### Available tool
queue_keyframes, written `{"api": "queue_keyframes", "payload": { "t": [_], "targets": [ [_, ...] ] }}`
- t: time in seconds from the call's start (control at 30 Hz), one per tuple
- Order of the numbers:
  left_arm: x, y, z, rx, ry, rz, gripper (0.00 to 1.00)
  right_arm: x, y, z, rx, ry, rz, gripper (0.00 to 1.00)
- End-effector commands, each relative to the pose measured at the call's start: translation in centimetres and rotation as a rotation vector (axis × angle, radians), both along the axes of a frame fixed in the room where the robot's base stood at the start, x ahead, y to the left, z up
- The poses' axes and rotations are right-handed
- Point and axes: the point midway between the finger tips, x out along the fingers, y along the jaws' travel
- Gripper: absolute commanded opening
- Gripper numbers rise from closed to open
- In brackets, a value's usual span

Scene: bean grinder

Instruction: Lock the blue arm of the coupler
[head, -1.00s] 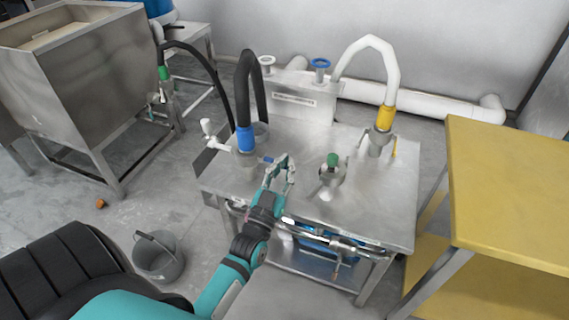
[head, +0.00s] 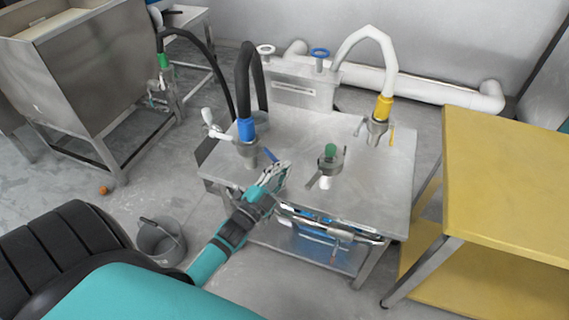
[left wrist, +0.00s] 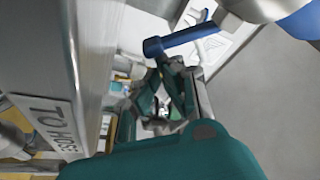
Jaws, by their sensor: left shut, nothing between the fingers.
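The coupler (head: 247,156) is a silver fitting on the left part of the steel table, below a black hose with a blue collar (head: 246,130). Its blue arm (head: 272,156) sticks out to the right, toward my gripper. The blue arm also shows in the left wrist view (left wrist: 182,38), across the top, beyond my fingers. My left gripper (head: 283,172) is shut and empty, just in front of the blue arm near its outer end. Its fingers show in the left wrist view (left wrist: 172,85); I cannot tell whether they touch the arm. My right gripper is out of view.
A white-handled lever (head: 210,124) sticks out left of the coupler. A green-knobbed fitting (head: 329,165) stands to the right on the steel table (head: 365,205), with a yellow-collared hose (head: 383,107) behind. A yellow table (head: 515,185) is at right and a grey bucket (head: 160,242) on the floor.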

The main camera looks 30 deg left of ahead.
Motion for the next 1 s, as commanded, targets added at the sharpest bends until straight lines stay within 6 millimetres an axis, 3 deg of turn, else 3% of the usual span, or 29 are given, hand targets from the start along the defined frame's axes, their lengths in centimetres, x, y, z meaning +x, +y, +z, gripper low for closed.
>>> {"api": "queue_keyframes", "payload": {
  "t": [0.33,1.0],
  "targets": [
    [-0.1,0.5,-0.8,0.129,0.032,0.001,0.0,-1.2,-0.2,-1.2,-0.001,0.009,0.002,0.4],
    [-0.4,0.6,-1.0,0.145,0.037,0.001,0.0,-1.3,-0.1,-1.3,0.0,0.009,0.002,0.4]
  ]
}}
